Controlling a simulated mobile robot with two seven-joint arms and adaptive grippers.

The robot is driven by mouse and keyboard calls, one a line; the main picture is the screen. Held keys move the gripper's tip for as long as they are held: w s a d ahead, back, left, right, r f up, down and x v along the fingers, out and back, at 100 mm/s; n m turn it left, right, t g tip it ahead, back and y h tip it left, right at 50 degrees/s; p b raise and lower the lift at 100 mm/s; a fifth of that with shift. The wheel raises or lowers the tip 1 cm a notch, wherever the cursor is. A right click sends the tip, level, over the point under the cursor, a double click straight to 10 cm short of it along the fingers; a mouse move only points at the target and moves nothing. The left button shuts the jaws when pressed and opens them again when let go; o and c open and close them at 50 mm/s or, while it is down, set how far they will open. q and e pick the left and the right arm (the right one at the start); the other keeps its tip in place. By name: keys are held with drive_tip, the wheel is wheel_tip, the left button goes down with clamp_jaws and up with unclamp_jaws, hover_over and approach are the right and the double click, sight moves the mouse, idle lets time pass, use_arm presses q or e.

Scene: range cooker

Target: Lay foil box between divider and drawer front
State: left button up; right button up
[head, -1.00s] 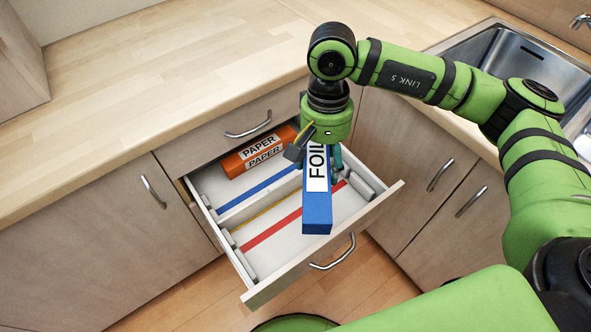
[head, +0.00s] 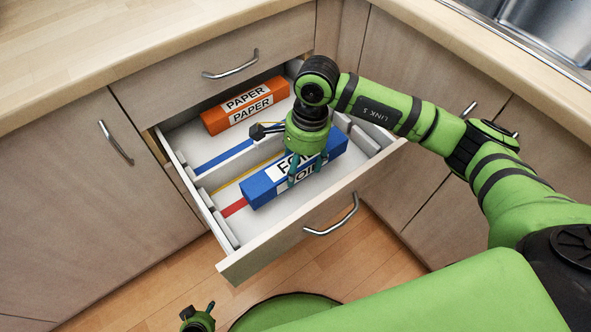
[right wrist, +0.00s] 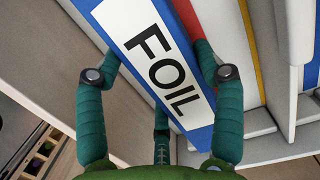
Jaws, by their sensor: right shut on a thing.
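The blue foil box (head: 262,188) is inside or just above the open drawer, lengthwise along the drawer front (head: 318,222). It lies over the red stripe (head: 233,207), between the white divider (head: 238,163) and the drawer front. My right gripper (head: 306,170) comes down from above and is shut on the box near its middle. In the right wrist view the foil box (right wrist: 160,60) sits between the fingers, its label towards me. I cannot tell if it touches the drawer floor. My left gripper (head: 198,319) shows only partly at the bottom edge; its jaws are unclear.
An orange paper box (head: 246,105) lies at the back of the drawer, behind the blue stripe (head: 222,155). Grey blocks stand at the drawer's side walls. The wooden counter (head: 130,45) is clear. A sink (head: 545,35) is at the upper right.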

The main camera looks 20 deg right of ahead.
sight(299, 176)
drive_tip(key=shift+f+b, duration=0.3)
drive_tip(key=shift+f, duration=1.95)
drive_tip(key=o, duration=1.3)
drive_tip(key=r, duration=0.4)
drive_tip(key=d+r, duration=0.1)
drive_tip(key=r, duration=0.7)
drive_tip(key=shift+w+d+r, duration=0.15)
drive_tip(key=shift+w+d, duration=0.15)
drive_tip(key=shift+d, duration=0.05)
drive_tip(key=shift+p, duration=0.3)
